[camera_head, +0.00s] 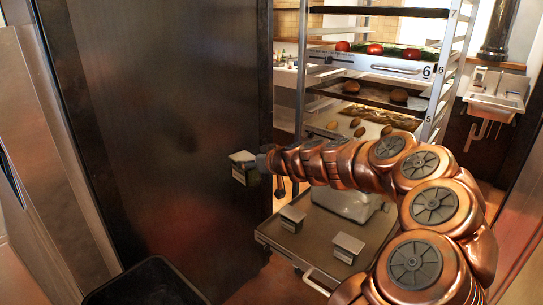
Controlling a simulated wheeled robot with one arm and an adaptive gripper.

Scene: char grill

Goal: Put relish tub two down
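A small tub with a pale lid (243,167), which I take to be relish tub two, is at the end of my arm in front of the dark door panel. My gripper (262,163) meets its right side and appears shut on it, though the fingers are small and dark. The tub is held in the air, above and to the left of the cart top (325,228). Two similar tubs stand on that cart top, one at its left side (292,218) and one nearer the front (347,247).
A tall rack (445,75) behind the cart holds trays of tomatoes (375,49), buns (398,95) and other food. A pale container (345,204) stands on the cart, partly behind my arm. A black bin (147,284) is at the lower left. A sink (495,95) is at the right.

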